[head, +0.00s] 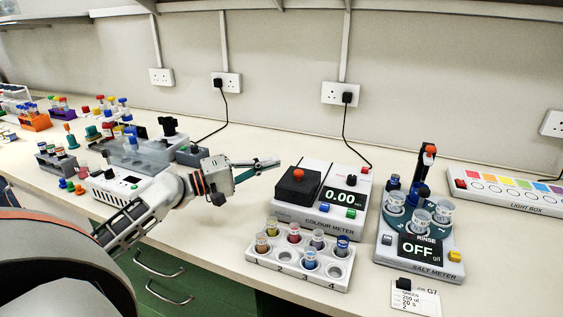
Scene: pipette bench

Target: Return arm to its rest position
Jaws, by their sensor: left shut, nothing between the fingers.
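My left gripper (257,168) comes in from the left on its white and grey arm. It is shut and empty, held over the bench just left of the colour meter (320,222). Its fingers point right, toward the meter's dark lid, and no contact shows. The arm reaches across the left-middle of the bench and hides part of what lies behind it. My right gripper is not in view.
A numbered vial rack (333,284) stands in front of the colour meter. The salt meter (418,271), reading OFF, and the light box (468,192) stand right. Several racks and bottles crowd the left bench. A label card (416,298) lies at the front edge.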

